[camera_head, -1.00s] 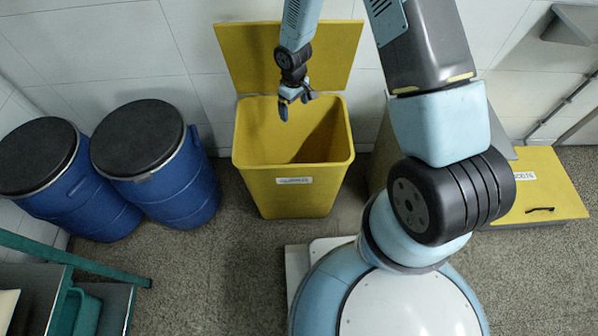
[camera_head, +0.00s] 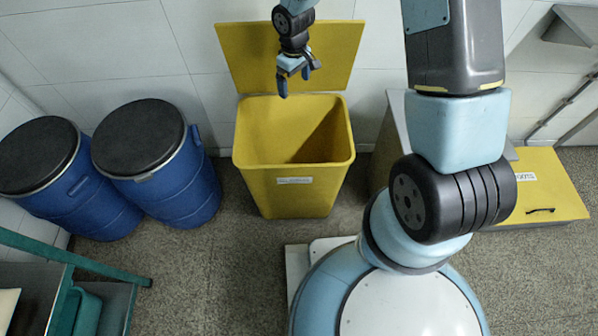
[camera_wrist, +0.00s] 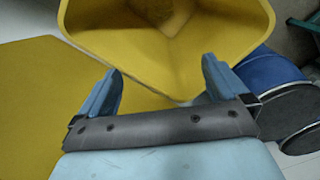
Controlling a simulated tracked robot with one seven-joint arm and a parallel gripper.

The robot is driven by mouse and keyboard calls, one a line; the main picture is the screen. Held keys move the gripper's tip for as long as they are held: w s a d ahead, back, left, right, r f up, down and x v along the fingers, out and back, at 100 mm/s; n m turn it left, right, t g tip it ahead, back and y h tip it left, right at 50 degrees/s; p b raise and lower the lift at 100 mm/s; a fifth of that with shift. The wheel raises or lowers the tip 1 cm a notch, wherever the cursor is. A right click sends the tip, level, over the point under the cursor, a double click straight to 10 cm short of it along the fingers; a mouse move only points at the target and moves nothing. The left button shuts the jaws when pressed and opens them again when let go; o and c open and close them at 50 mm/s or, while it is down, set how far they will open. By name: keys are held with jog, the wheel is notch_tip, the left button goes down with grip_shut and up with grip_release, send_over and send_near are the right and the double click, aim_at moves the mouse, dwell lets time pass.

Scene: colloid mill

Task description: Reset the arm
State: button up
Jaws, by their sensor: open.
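My gripper (camera_head: 293,82) is open and empty in the head view. It appears in front of the raised yellow lid, just above the back rim of the yellow bin in the picture. In the wrist view my gripper (camera_wrist: 160,85) shows two blue fingers spread apart with nothing between them. My arm rises from the light blue base at the lower right and runs up out of the top of the head view.
The open yellow bin (camera_head: 293,183) stands against the wall and looks empty. Two blue drums (camera_head: 170,190) with black lids stand left of it. A yellow lidded box (camera_head: 545,185) is at the right. A teal-railed shelf (camera_head: 110,300) is at lower left.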

dwell(0.3)
jog(key=s+d+r+m+t, duration=0.15)
jog(key=d+r, duration=0.25)
jog(key=r, duration=0.5)
jog(key=s+d+r+m, duration=0.15)
jog(key=d+r, duration=0.25)
jog(key=r, duration=0.4)
jog(key=s+d+r+m+t, duration=0.1)
jog(key=s+d+r, duration=0.25)
jog(key=r, duration=0.55)
jog(key=s+d+r+m+t, duration=0.1)
jog(key=s+d+r, duration=0.3)
jog(key=s, duration=0.5)
jog(key=s+d+r+m+t, duration=0.2)
jog(key=s+d+r+m, duration=0.2)
jog(key=s+r, duration=0.5)
jog(key=shift+s+d+r, duration=0.15)
jog(key=shift+s+r, duration=0.05)
jog(key=shift+s, duration=0.4)
jog(key=shift+c, duration=0.5)
